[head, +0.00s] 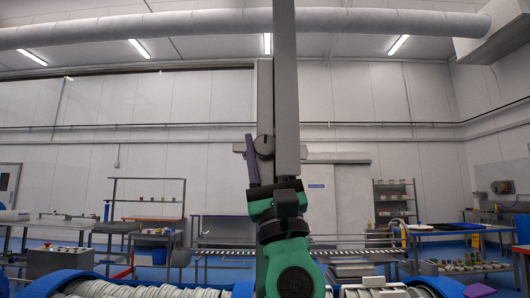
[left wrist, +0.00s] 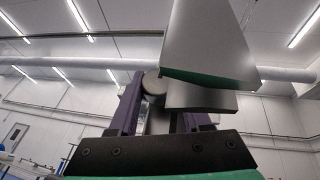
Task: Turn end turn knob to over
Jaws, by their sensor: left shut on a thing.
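The end turn knob (head: 264,146) is a small round dark-grey piece in the head view, in front of a narrow upright grey post (head: 265,95). My left gripper (head: 259,158) reaches up from below with its purple fingers at the knob. In the left wrist view the knob (left wrist: 154,83) shows as a grey disc between the two purple fingers of the left gripper (left wrist: 158,92), which is shut on it. The knob's turn position is hard to read. My right gripper is not in view.
A taller grey bar (head: 286,90) rises just right of the post, close to the gripper. A roller conveyor (head: 345,251) runs behind. Workbenches and shelves (head: 147,200) stand far back at both sides. Blue-edged tubs with pale ribbed contents (head: 140,290) lie along the bottom.

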